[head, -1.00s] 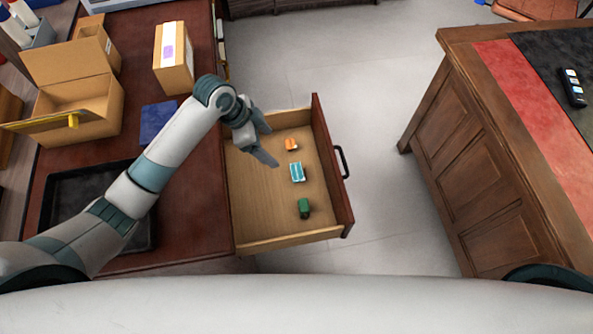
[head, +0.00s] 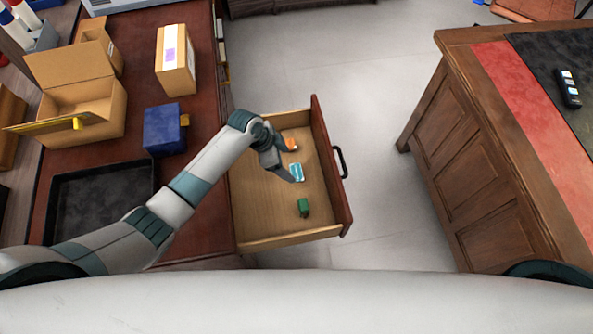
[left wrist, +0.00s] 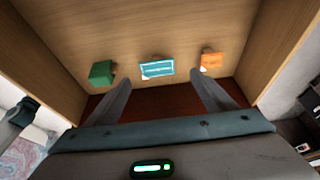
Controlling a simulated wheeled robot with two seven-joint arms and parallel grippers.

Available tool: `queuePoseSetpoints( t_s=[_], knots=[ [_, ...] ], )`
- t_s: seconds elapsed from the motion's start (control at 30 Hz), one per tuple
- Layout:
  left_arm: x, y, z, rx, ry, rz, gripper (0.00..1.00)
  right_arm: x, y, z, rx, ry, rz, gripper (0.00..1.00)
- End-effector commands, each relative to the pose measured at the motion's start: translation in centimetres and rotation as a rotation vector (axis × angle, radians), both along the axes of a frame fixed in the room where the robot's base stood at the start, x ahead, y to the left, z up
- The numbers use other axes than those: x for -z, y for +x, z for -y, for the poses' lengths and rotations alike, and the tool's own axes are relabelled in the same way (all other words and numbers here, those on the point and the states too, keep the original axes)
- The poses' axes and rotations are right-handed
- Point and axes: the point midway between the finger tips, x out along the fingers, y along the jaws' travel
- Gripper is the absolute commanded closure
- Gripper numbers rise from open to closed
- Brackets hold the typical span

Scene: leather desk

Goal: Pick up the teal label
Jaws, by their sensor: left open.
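The teal label (head: 296,171) with white markings lies in the open wooden drawer (head: 262,222), between an orange item and a green item. My left gripper (head: 290,168) is open and reaches down into the drawer, close beside the teal label. In the left wrist view the teal label (left wrist: 157,69) shows just beyond and between the two spread fingertips of my left gripper (left wrist: 160,82). Nothing is between the fingers. My right gripper is not in view.
The orange item (head: 290,144) and the green item (head: 304,208) lie in the drawer on either side of the label. A blue box (head: 164,130), a black tray (head: 98,200) and cardboard boxes (head: 80,95) stand on the desk at left. Another wooden desk (head: 470,150) is at right.

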Motion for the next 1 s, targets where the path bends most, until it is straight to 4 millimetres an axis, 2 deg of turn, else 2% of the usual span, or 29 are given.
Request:
queuePoseSetpoints(
  t_s=[0.47,0.7,0.8,1.0],
  knots=[
    [0.5,-0.1,0.4,0.000,0.000,-0.002,0.23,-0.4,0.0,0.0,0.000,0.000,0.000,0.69],
    [2.6,-0.4,1.4,0.000,-0.001,-0.004,0.23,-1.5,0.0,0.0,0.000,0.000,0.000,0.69],
    [3.7,-0.2,1.7,0.000,0.001,-0.002,0.23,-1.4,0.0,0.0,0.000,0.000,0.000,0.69],
    [4.7,-0.1,2.1,0.000,0.000,-0.001,0.23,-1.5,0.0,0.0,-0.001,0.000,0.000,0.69]
  ],
)
